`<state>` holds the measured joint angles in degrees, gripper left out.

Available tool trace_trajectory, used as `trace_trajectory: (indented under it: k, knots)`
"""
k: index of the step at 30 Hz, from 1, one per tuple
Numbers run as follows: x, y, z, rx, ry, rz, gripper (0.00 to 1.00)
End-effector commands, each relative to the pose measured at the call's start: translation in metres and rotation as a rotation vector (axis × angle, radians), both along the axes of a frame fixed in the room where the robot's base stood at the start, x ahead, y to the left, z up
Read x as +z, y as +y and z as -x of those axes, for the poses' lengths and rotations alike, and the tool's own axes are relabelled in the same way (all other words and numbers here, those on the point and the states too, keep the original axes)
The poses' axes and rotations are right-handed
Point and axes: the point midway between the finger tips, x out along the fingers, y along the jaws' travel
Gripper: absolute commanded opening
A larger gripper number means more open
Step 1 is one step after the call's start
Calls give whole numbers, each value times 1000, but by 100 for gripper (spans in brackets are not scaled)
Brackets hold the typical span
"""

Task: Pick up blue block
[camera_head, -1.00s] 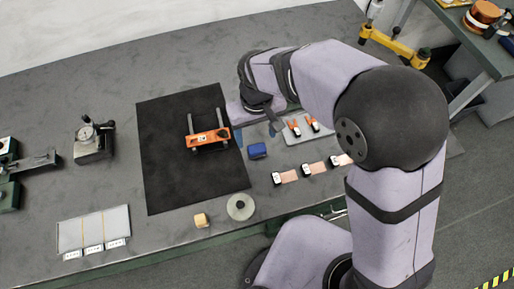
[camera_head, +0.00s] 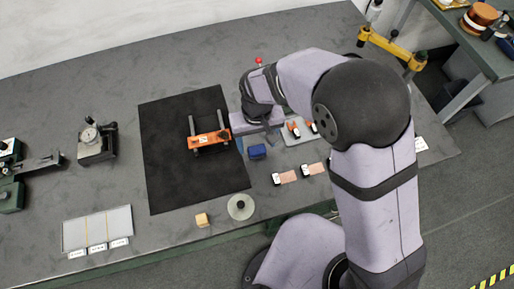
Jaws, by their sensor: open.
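The blue block (camera_head: 257,152) lies on the grey table just right of the black mat (camera_head: 190,180). My gripper (camera_head: 256,142) is just behind the block in the picture, with its wrist seen from above. Its blue fingers show small on either side, apart and with nothing between them that I can see. The height of the fingertips above the table is hard to tell, and I cannot tell whether they touch the block.
An orange tool (camera_head: 208,139) stands on the mat close left of my gripper. A tray with orange-handled tools (camera_head: 296,133) is close right. Copper foil pieces (camera_head: 287,176), a round disc (camera_head: 240,206) and a wooden block (camera_head: 202,220) lie nearer the front edge.

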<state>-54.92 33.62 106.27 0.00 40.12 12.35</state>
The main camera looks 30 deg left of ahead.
Motion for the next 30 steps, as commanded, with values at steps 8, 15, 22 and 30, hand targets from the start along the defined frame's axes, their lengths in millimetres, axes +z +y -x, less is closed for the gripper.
trace_trajectory:
  k: [8,15,22,30]
  knots:
    - [-26,-1,0,0,1,1,64]
    - [-29,-1,0,0,-1,-1,64]
    - [-29,-1,0,0,0,0,23]
    - [-29,0,0,0,-1,-1,19]
